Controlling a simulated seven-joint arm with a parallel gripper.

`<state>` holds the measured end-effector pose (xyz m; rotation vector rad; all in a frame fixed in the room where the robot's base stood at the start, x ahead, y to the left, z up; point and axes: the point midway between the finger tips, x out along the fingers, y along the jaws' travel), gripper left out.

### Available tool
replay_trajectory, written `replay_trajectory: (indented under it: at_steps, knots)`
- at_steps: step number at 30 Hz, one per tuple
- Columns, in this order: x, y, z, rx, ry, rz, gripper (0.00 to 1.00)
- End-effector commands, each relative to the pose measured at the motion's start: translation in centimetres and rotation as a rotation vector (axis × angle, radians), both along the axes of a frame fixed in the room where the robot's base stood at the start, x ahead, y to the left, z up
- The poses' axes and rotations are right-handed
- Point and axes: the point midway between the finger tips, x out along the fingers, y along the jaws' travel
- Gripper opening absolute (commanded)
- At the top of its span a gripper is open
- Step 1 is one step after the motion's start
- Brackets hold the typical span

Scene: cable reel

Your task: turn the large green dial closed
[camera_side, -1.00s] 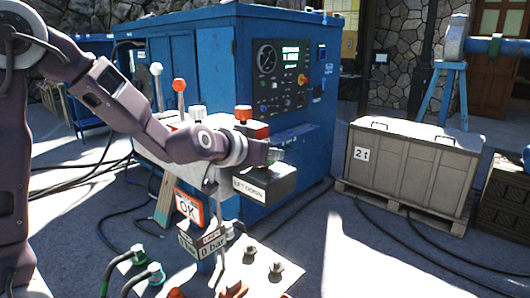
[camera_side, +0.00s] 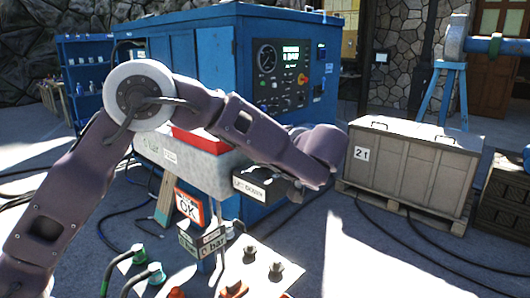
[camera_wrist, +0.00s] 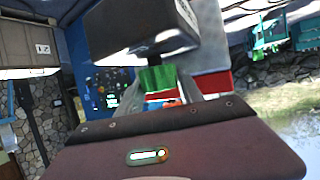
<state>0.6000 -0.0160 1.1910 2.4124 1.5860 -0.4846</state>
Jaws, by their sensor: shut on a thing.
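The green dial (camera_wrist: 158,78) shows as a ribbed green knob in the wrist view, below a dark box. My gripper (camera_wrist: 168,88) is shut on it, with a finger on either side. In the side view the dial and my fingertips are hidden behind my wrist, which is just right of the dark box (camera_side: 268,188) with a "LET DOWN" label. How far the dial has turned cannot be read.
A blue cabinet (camera_side: 180,65) with a gauge and control panel stands behind. A red part (camera_side: 195,140) is partly behind my arm. Hose fittings (camera_side: 155,270) and a plate with knobs are in front. A grey crate (camera_side: 415,175) stands at the right.

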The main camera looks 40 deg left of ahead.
Motion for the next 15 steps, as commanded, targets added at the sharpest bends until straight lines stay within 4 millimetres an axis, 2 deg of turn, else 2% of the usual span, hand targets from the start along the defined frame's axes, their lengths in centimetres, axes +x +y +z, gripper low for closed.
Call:
replay_trajectory:
  at_steps: [6,15]
  knots:
    - [0.11,0.08,-0.02,0.001,-0.002,0.177,0.03]
    - [0.05,0.19,0.05,0.003,-0.003,0.349,0.03]
